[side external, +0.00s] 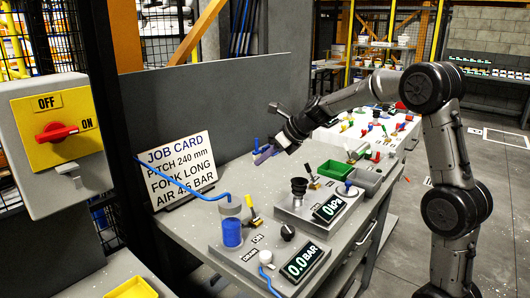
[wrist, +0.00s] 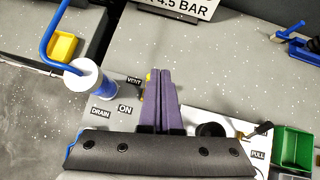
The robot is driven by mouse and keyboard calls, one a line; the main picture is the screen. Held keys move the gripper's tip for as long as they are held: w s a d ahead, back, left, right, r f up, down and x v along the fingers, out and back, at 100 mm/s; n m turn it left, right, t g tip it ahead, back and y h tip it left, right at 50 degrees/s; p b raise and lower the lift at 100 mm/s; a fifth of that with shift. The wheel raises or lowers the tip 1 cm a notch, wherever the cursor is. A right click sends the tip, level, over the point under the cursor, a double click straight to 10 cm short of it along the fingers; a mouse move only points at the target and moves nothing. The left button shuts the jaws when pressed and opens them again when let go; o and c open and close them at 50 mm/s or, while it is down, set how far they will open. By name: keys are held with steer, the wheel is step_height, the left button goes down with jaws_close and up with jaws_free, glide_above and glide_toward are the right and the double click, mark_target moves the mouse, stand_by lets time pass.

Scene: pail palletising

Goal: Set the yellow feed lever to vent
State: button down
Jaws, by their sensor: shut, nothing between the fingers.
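The yellow feed lever (side external: 252,214) stands on the grey panel beside the blue cylinder in the side view, its yellow end pointing up and to the left. In the wrist view only a bit of yellow (wrist: 148,77) shows beside my fingertips; the rest is hidden behind them. The VENT label (wrist: 134,82), ON label (wrist: 125,108) and DRAIN label (wrist: 101,112) lie to the left of my fingers there. I cannot tell which label the lever points at. My gripper (side external: 260,156) is shut and empty, with purple fingers (wrist: 158,72), above and behind the panel.
A pressure display (side external: 302,262) reads 0.0 BAR. The job card (side external: 178,165) stands behind.

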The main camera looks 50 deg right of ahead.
steer(key=shift+s+d+r, duration=0.1)
steer(key=shift+r, duration=0.5)
steer(key=shift+s+d+r, duration=0.1)
steer(key=shift+r, duration=0.45)
